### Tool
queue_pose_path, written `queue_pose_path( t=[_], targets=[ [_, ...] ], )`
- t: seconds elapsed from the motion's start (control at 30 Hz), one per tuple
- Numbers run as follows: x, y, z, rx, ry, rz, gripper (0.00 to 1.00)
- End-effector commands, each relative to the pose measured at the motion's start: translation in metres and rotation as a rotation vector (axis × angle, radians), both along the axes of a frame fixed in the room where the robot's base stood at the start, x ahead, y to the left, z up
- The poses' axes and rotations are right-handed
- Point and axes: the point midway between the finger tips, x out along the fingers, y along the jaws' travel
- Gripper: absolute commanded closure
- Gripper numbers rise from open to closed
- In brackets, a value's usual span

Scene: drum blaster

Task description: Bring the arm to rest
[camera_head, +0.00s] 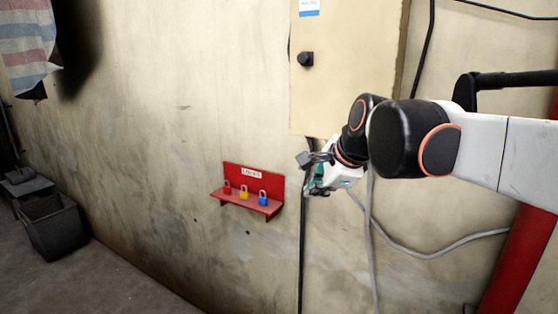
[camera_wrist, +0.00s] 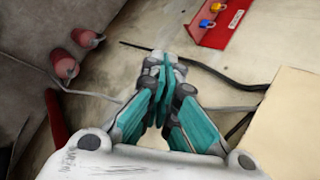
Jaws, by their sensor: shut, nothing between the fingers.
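My arm (camera_head: 490,150) reaches in from the right in the head view, with its black joints in front of the wall. My gripper (camera_head: 310,188) hangs at its end, to the right of the red lock shelf and apart from it. In the wrist view my gripper (camera_wrist: 162,62) shows its teal fingers together, with nothing held between them.
A red shelf (camera_head: 234,172) on the wall holds red, yellow and blue padlocks. A beige cabinet (camera_head: 345,70) is above my gripper. Cables run down the wall beside it. A red post (camera_head: 515,262) stands at right. A dark bin (camera_head: 55,228) stands on the floor at left.

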Motion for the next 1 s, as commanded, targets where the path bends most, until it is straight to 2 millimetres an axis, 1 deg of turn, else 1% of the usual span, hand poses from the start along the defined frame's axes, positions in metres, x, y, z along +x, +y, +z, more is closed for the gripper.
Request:
queue_pose_path(
  t=[0.03,0.17,0.2,0.27,0.3,0.37,0.4,0.5,0.6,0.7,0.77,0.83,1.0],
  targets=[
    [-0.022,-0.012,-0.033,-0.080,-0.025,0.071,1.00],
    [-0.072,-0.039,-0.090,-0.312,-0.087,0.289,1.00],
    [-0.087,-0.046,-0.109,-0.382,-0.104,0.358,1.00],
    [-0.110,-0.058,-0.138,-0.488,-0.124,0.461,1.00],
    [-0.125,-0.065,-0.158,-0.558,-0.137,0.531,1.00],
    [-0.148,-0.075,-0.189,-0.662,-0.152,0.637,1.00],
    [-0.162,-0.082,-0.209,-0.729,-0.160,0.708,1.00],
    [-0.193,-0.096,-0.255,-0.877,-0.173,0.868,1.00],
    [-0.216,-0.106,-0.291,-0.989,-0.178,1.000,1.00],
    [-0.230,-0.112,-0.312,-1.061,-0.179,1.088,1.00],
    [-0.235,-0.114,-0.319,-1.087,-0.179,1.119,1.00],
    [-0.237,-0.115,-0.322,-1.103,-0.179,1.138,1.00],
    [-0.237,-0.115,-0.321,-1.107,-0.180,1.145,1.00]
  ],
)
